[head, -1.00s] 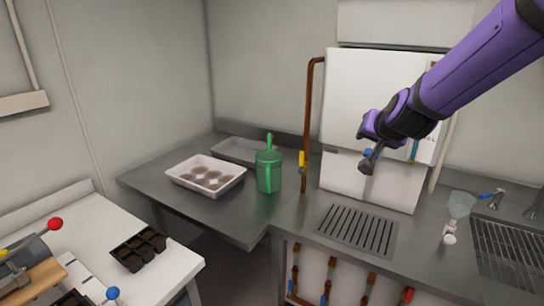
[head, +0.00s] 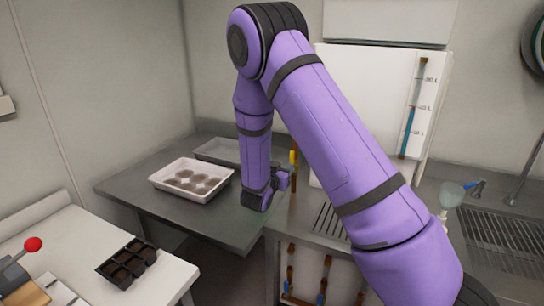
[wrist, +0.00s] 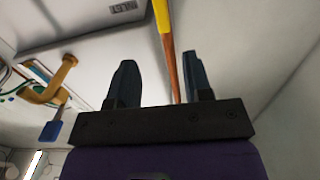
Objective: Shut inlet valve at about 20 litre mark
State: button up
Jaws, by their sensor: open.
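The inlet valve's yellow lever (head: 293,157) stands roughly upright, in line with the copper pipe left of the white tank (head: 372,70). The tank's sight tube (head: 406,130) shows blue water up to about the middle of its three marks; the figures are too small to read surely. My gripper (head: 284,180) is beside the pipe, partly hidden by my wrist. In the wrist view, my gripper (wrist: 160,82) is open, with the yellow lever (wrist: 162,15) beyond the fingertips and the copper pipe (wrist: 173,68) seen between the fingers. Contact cannot be told.
A brass tap (wrist: 55,85) with a blue handle (wrist: 51,131) is left in the wrist view. A white tray of round pots (head: 192,181) and a grey tray (head: 222,150) lie on the steel bench. A drain grille (head: 328,220) is partly behind my arm.

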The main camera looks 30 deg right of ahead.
aim_at(292, 155)
jog(key=x, duration=1)
jog(key=shift+w, duration=0.3)
grip_shut()
